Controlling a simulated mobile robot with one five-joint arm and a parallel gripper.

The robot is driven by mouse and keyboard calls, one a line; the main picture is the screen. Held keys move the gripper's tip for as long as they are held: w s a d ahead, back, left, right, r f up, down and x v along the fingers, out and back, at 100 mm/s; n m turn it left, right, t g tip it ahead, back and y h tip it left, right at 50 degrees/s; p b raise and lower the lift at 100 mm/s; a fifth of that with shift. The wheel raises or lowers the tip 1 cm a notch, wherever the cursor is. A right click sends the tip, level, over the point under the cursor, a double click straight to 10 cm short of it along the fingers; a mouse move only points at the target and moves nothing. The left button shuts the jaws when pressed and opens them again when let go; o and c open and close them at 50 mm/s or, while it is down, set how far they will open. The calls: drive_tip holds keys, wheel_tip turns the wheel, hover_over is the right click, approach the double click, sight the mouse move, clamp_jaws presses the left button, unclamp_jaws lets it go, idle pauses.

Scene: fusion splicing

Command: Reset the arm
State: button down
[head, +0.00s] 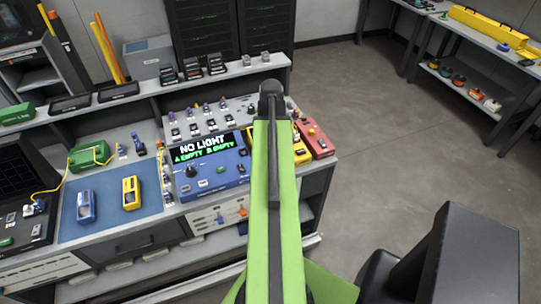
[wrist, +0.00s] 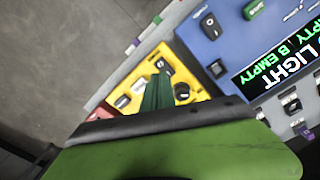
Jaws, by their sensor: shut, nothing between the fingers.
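My green arm reaches forward over the workbench in the head view, and its dark end (head: 271,88) lies over the back of the bench. The fingers cannot be made out there. In the wrist view my gripper (wrist: 158,78) shows as narrow green fingers, shut and empty, in front of a yellow device (wrist: 128,88). Whether they touch it, I cannot tell. The blue device (head: 208,184) with a screen reading "NO LIGHT, A EMPTY, B EMPTY" stands left of my arm. It also shows in the wrist view (wrist: 225,55).
A red device (head: 318,139) sits right of the yellow one at the bench end. A blue mat (head: 108,212) at left bears a blue holder (head: 86,206) and a yellow holder (head: 131,193). A green case (head: 88,156) stands behind it. The floor (head: 395,135) at right is clear.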

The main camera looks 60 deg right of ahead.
drive_tip(key=w+a+n, duration=0.6)
drive_tip(key=w+a, duration=1.4)
drive_tip(key=a, duration=0.3)
drive_tip(key=w+a+n, duration=0.1)
drive_tip(key=a+n, duration=0.6)
drive_tip(key=a, duration=1.9)
drive_tip(key=shift+w, duration=0.4)
